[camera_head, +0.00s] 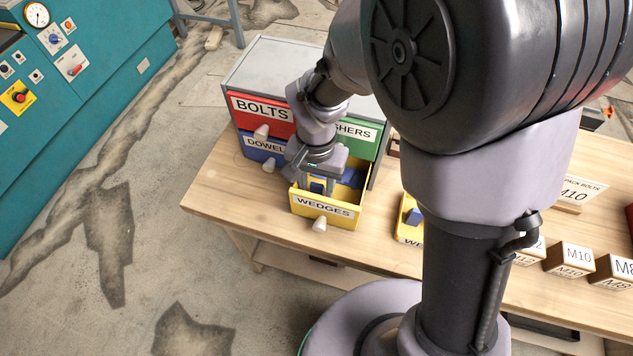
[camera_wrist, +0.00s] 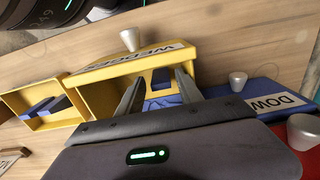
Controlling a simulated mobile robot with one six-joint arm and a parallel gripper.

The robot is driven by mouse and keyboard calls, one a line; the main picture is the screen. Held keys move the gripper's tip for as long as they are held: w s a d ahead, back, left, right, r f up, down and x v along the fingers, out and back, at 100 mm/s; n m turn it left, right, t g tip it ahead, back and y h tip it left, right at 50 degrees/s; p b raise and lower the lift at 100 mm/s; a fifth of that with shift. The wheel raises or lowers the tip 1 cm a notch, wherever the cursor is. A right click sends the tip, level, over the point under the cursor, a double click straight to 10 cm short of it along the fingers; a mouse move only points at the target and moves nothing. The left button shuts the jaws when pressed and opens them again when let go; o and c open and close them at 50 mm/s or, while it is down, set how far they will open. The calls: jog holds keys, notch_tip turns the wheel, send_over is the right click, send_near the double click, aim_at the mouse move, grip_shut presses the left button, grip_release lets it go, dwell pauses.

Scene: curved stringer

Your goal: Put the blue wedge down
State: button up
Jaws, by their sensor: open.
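The yellow drawer labelled WEDGES (camera_head: 325,210) stands pulled out of the cabinet, and it also shows in the wrist view (camera_wrist: 110,68). My gripper (camera_head: 318,184) points down into this drawer with its jaws open. In the wrist view its two fingers (camera_wrist: 158,76) stand apart. A blue wedge (camera_wrist: 161,78) lies between and beyond the fingertips, inside the drawer; I cannot tell if it touches a finger. More blue pieces (camera_wrist: 163,102) show behind it, partly hidden by the gripper. In the head view, blue also shows at the drawer's right side (camera_head: 352,178).
The grey-topped cabinet (camera_head: 275,64) has closed red BOLTS (camera_head: 262,115), blue DOWELS (camera_head: 262,148) and green drawers. A yellow tray with blue wedges (camera_wrist: 45,108) stands beside it on the wooden bench (camera_head: 222,190). Labelled blocks (camera_head: 570,258) stand at the right.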

aim_at(316, 186)
notch_tip(316, 186, up, 13)
jog(key=p, duration=0.5)
jog(key=s+d+r+t+y, duration=0.1)
jog(key=s+d+r+t, duration=0.2)
jog(key=s+r, duration=0.3)
jog(key=s+d+r+t+y, duration=0.1)
jog(key=s+d+r+t, duration=0.1)
jog(key=s+d+r, duration=0.3)
jog(key=shift+s+d+r+t, duration=0.25)
jog(key=shift+s+r+t, duration=0.15)
jog(key=shift+r, duration=0.35)
jog(key=shift+f+b, duration=2.15)
jog(key=shift+f, duration=0.05)
